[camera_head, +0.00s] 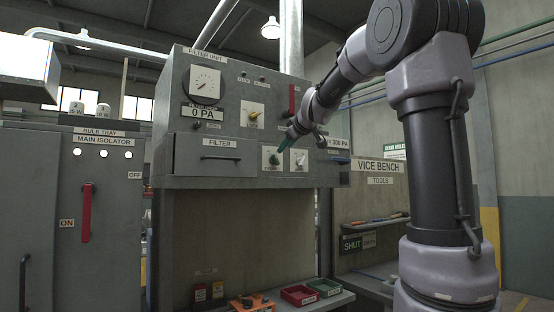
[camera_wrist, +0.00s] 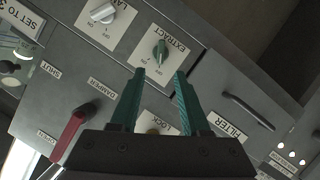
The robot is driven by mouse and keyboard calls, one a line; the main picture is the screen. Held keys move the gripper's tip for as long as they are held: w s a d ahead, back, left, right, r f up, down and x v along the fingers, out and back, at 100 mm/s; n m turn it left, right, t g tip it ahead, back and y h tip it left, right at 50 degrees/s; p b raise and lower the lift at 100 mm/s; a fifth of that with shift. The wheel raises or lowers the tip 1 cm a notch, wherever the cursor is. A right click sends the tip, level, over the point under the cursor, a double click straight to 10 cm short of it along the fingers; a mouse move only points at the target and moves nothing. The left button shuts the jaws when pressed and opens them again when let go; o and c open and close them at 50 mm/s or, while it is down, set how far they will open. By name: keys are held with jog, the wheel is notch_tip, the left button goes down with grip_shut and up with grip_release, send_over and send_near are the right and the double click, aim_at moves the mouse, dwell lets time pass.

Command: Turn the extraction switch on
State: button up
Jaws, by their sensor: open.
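The extraction switch (camera_wrist: 160,53) is a green knob on a white plate marked EXTRACT, in the upper middle of the wrist view. In the head view its white plate (camera_head: 266,166) is low on the filter unit, partly behind the fingertips. Which of its marks the knob points to is too small to tell. My gripper (camera_wrist: 160,76) is open with teal fingers, empty. Its fingertips lie to either side of the knob's line, just short of it in the picture; contact cannot be told. In the head view my gripper (camera_head: 283,145) points at the panel from the right.
A lamp switch (camera_wrist: 103,14) is beside the extraction switch. A red damper lever (camera_wrist: 70,130) and a yellow lock knob (camera_wrist: 152,131), partly behind my gripper, are near. The filter drawer handle (camera_wrist: 248,112) juts out. The vice bench (camera_head: 367,166) is at right.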

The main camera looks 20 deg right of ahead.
aim_at(277, 158)
jog(key=x, duration=1)
jog(key=shift+a+f, duration=0.1)
jog(key=shift+f, duration=0.05)
grip_shut()
